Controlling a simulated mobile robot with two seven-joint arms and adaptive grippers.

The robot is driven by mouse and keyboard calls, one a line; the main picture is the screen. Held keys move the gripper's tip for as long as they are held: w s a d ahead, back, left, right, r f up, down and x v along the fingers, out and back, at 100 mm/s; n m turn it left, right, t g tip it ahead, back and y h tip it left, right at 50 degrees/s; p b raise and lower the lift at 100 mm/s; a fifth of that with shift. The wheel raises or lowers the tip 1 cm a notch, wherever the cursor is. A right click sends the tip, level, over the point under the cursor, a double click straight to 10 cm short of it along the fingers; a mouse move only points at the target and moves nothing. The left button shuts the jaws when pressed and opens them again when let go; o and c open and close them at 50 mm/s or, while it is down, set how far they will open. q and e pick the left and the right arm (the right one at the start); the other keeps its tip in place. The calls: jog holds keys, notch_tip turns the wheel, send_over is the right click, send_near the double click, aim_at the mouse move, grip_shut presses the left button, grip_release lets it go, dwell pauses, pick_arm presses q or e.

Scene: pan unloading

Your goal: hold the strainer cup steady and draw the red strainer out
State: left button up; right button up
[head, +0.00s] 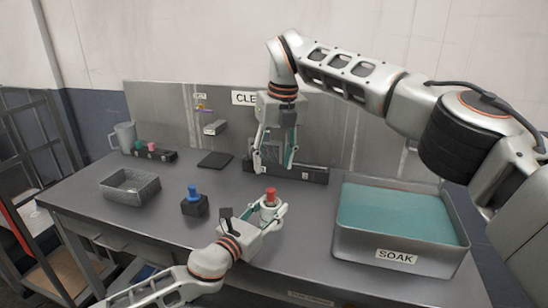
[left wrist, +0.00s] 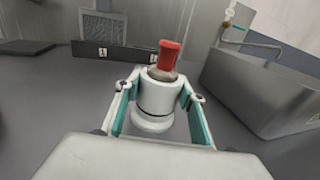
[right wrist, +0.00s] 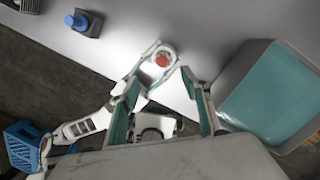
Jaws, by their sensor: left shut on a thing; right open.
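The red strainer (head: 270,194) stands upright in the white strainer cup (head: 268,211) on the table. Its red top sticks up out of the cup; its lower part is hidden inside. In the left wrist view the cup (left wrist: 158,98) sits between my left gripper's fingers (left wrist: 160,100), with the red strainer (left wrist: 168,54) above its rim. My left gripper (head: 270,218) is shut on the cup from the front. My right gripper (head: 274,168) is open and empty, pointing down above the red strainer. The right wrist view shows the strainer top (right wrist: 162,61) from above, beyond the fingertips.
The grey SOAK tub (head: 400,268) of teal liquid stands to the right. A blue-topped piece in a black block (head: 195,207) and a wire basket (head: 113,194) lie to the left. A long dark holder (head: 312,175) and a flat dark pad (head: 215,160) are behind.

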aim_at(271, 190)
jog(key=shift+n, duration=0.6)
jog(key=f, duration=0.3)
jog(key=w+f, duration=0.1)
jog(key=f, duration=0.7)
jog(key=shift+w+a+f, duration=0.15)
jog(key=shift+w+a, duration=0.2)
jog(key=c, duration=1.3)
